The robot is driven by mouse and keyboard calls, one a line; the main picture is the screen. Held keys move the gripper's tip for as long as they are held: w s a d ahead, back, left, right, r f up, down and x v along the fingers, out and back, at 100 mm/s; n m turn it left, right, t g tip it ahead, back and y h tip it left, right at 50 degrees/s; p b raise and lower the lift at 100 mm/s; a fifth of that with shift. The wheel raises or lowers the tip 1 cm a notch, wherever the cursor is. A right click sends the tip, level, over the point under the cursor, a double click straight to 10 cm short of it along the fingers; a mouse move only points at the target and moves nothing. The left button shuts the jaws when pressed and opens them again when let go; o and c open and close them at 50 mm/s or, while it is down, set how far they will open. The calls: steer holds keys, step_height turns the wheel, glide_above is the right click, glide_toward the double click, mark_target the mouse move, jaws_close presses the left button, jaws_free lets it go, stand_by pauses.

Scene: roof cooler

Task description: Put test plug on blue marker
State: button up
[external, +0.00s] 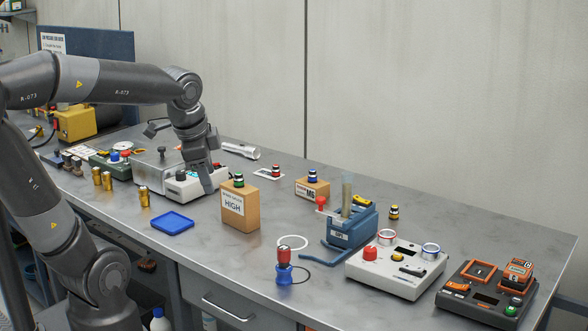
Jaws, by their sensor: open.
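My gripper (205,187) is open and points down at a white box with coloured knobs (183,190) at the left; its fingertips are small here, and I see nothing held. No label names the test plug. A red-topped blue piece (284,273) stands at the front.
The blue clamp (350,232) and the white instrument (385,275) fill the right middle. A dark orange-trimmed device (480,300) is at the right end. Brass cylinders (144,196) stand left of the tray. A flashlight (240,150) lies behind. The front edge between tray and red-topped piece is clear.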

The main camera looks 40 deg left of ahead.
steer(key=shift+s+a+r+n+t+h, duration=0.2)
steer(key=shift+s+a+n, duration=0.45)
steer(key=shift+n, duration=0.9)
steer(key=shift+s+a+f+n+t+h, duration=0.1)
steer(key=shift+s+a+n+t, duration=0.15)
steer(key=shift+s+a+n, duration=0.9)
steer(key=shift+s+a+r+n+t+h, duration=0.1)
steer(key=shift+s+n+t, duration=0.2)
steer(key=shift+n, duration=1.7)
